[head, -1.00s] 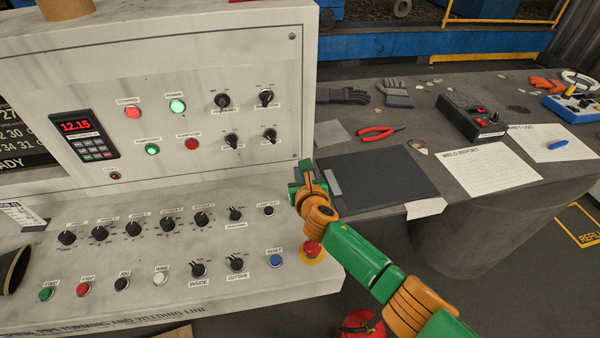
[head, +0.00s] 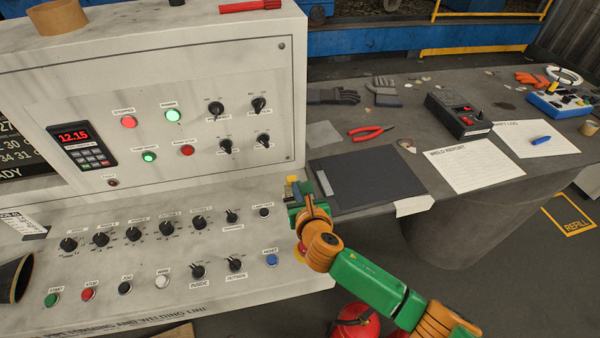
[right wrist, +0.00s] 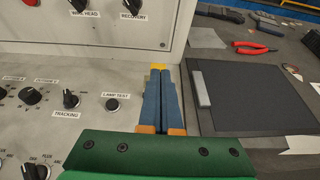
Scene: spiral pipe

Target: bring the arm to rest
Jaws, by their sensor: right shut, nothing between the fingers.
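My right gripper (head: 291,182) is at the right edge of the grey control console (head: 120,205), close to the lamp test button (head: 264,212). In the right wrist view its two blue fingers (right wrist: 158,70) lie together, shut with nothing between them. I cannot tell whether the fingertips touch the console. My green and orange right arm reaches in from the lower right and covers most of a red button on the console corner. My left gripper is not in view.
A dark table (head: 450,215) stands right of the console. It holds a black folder (head: 370,175), red pliers (head: 371,131), a control box (head: 458,115) and a weld report sheet (head: 475,163). A red extinguisher (head: 355,322) stands below my arm.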

